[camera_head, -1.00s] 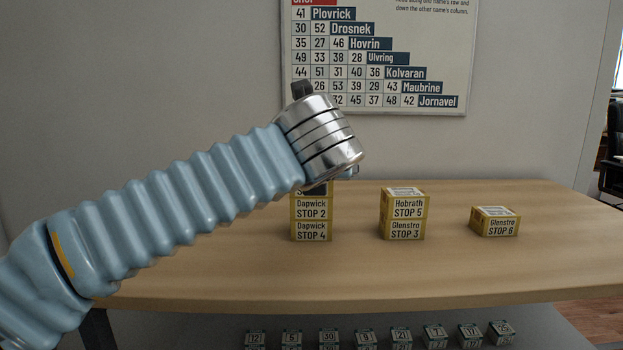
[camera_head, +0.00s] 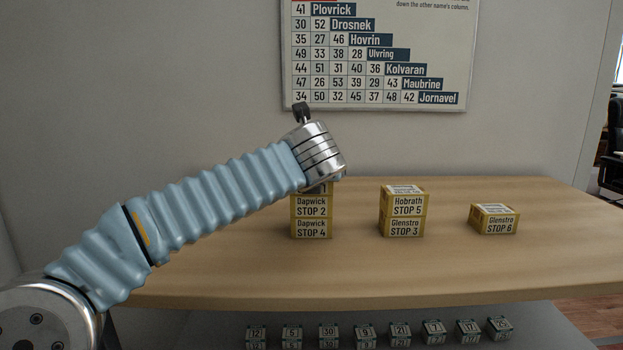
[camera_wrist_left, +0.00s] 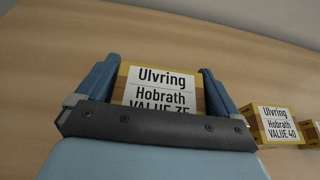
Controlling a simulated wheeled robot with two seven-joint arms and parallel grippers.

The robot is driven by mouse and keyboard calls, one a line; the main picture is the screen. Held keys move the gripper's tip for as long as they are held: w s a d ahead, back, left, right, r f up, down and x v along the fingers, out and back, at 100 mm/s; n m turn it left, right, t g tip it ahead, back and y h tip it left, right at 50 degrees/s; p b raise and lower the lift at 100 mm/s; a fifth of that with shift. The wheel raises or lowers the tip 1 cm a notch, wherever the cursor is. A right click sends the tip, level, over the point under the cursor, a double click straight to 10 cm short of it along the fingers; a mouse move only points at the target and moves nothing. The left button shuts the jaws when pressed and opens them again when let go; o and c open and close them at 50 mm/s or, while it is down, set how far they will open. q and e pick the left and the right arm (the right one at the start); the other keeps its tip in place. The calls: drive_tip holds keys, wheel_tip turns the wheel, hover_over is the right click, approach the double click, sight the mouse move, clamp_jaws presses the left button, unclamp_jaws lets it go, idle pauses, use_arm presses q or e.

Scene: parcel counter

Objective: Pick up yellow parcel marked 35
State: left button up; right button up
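The yellow parcel marked 35 (camera_wrist_left: 160,87) shows in the left wrist view, its white label reading Ulvring, Hobrath, VALUE 35, the number partly cut off by my gripper. My left gripper (camera_wrist_left: 160,75) has its two blue fingers apart, one along each side of this parcel; I cannot tell whether they touch it. In the head view, my wrist hides the fingers above the left stack, whose front labels read Dapwick STOP 2 (camera_head: 311,207) and Dapwick STOP 4 (camera_head: 311,229). My right gripper is not in view.
A stack of Hobrath STOP 5 (camera_head: 407,207) on Glenstro STOP 3 (camera_head: 405,228) stands to the right, then a single Glenstro STOP 6 (camera_head: 495,224). The wrist view shows a VALUE 40 parcel (camera_wrist_left: 277,125) to the right. The table (camera_head: 450,265) is clear in front. A number chart (camera_head: 385,70) hangs behind.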

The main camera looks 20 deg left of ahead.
use_arm(q)
drive_tip(key=c, duration=0.7)
drive_tip(key=shift+r, duration=0.1)
